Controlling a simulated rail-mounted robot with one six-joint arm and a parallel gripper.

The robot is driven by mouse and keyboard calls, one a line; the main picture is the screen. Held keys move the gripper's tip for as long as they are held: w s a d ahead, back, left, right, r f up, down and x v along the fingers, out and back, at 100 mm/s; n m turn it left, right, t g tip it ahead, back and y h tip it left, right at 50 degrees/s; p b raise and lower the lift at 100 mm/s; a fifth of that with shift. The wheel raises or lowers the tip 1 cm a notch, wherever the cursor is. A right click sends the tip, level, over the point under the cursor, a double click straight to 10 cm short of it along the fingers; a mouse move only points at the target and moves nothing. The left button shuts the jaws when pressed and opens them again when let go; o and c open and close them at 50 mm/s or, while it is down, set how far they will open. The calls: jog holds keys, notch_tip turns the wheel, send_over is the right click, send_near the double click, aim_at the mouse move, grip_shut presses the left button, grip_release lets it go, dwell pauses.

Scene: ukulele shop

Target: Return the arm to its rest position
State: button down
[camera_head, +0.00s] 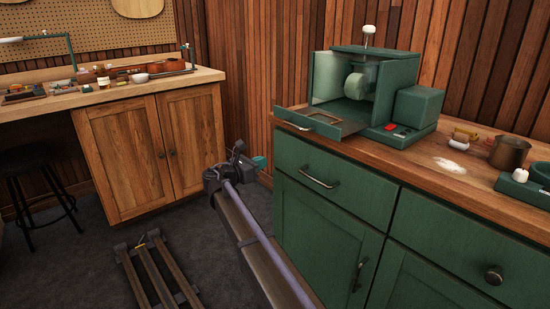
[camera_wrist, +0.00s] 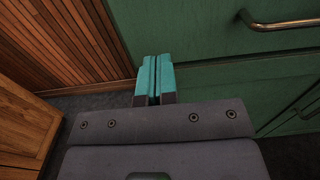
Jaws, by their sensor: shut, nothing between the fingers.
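My gripper (camera_head: 259,162) shows in the head view, with teal fingertips beside the left end of the green cabinet (camera_head: 330,190). It is below the level of the countertop. In the wrist view my gripper (camera_wrist: 154,80) has its two teal fingers side by side and shut, with nothing held. Green cabinet fronts (camera_wrist: 200,30) fill the upper right of that view.
A green machine (camera_head: 365,85) with an open front tray (camera_head: 323,121) stands on the cabinet's wooden top. A metal mug (camera_head: 509,153) is at right. A wooden workbench (camera_head: 140,155) and dark stool (camera_head: 38,185) stand at left. Floor rails (camera_head: 157,272) lie between.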

jog(key=s+f+m+g+y, duration=0.25)
jog(key=s+f+m, duration=0.25)
jog(key=s+m, duration=0.3)
jog(key=s+d+f+m+g+y, duration=0.35)
jog(key=s+d+m, duration=0.25)
jog(key=s+d, duration=0.35)
jog(key=s+d+f+m+g+y, duration=0.3)
jog(key=s+d+f+m, duration=0.25)
jog(key=s+d, duration=0.4)
jog(key=s+d+f+m+g+y, duration=0.35)
jog(key=s+d+m, duration=0.35)
jog(key=s+d, duration=0.3)
notch_tip(320, 180, up, 33)
jog(key=d+p, duration=0.1)
jog(key=p, duration=3.1)
jog(key=shift+p, duration=0.35)
jog(key=shift+d+m, duration=0.1)
jog(key=shift+m, duration=0.15)
